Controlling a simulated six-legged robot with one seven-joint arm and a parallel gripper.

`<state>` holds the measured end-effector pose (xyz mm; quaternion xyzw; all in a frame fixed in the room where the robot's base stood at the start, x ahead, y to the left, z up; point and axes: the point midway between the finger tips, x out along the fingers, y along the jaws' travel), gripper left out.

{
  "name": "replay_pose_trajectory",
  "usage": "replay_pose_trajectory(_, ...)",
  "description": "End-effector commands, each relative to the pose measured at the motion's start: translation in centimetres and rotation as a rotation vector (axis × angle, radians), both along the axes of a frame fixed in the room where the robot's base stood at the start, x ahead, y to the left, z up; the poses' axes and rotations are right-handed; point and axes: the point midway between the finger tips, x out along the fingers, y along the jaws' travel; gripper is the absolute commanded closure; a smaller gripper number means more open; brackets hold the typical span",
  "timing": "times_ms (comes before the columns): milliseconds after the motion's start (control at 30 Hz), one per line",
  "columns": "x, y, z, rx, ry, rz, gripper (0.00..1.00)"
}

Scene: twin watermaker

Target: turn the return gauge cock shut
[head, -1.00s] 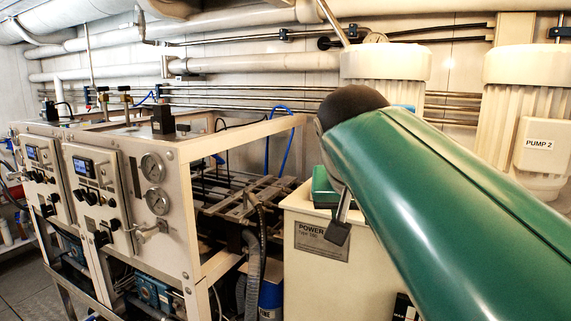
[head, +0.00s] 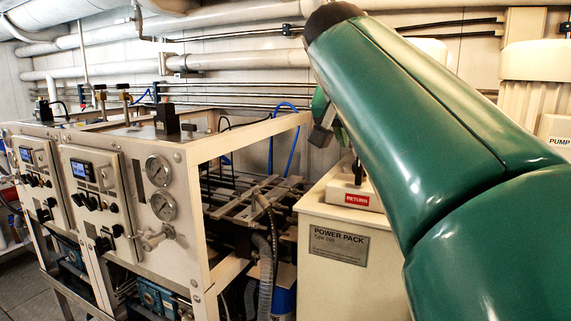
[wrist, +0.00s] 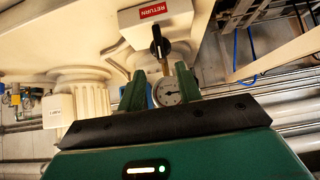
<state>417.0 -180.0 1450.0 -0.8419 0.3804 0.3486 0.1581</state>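The return gauge cock shows in the wrist view as a black lever (wrist: 159,42) on a brass stem, beside the red RETURN label (wrist: 152,10). A round, white-faced gauge (wrist: 171,92) sits at the end of the stem. My gripper (wrist: 158,78) is open, its two green fingers apart with nothing held. The gauge shows between and beyond the fingers, and the lever lies past the fingertips, apart from them. In the head view my gripper (head: 325,112) is mostly hidden behind my green arm, above the RETURN label (head: 357,200); the cock is mostly hidden there.
The cream power pack (head: 335,280) stands below the cock. A framed panel with gauges (head: 162,206) and hoses is at left. White pump housings (head: 535,85) stand at right. Pipes (head: 240,62) run along the wall behind.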

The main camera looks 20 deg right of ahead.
Motion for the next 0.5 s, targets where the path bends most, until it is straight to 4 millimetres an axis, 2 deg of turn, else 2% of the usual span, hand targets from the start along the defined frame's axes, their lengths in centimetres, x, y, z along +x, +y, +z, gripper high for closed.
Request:
replay_pose_trajectory(300,3.1,-3.4,-4.6,0.002,0.004,0.001,0.65)
replay_pose_trajectory(500,4.7,-4.9,-6.8,0.001,0.002,0.004,0.65)
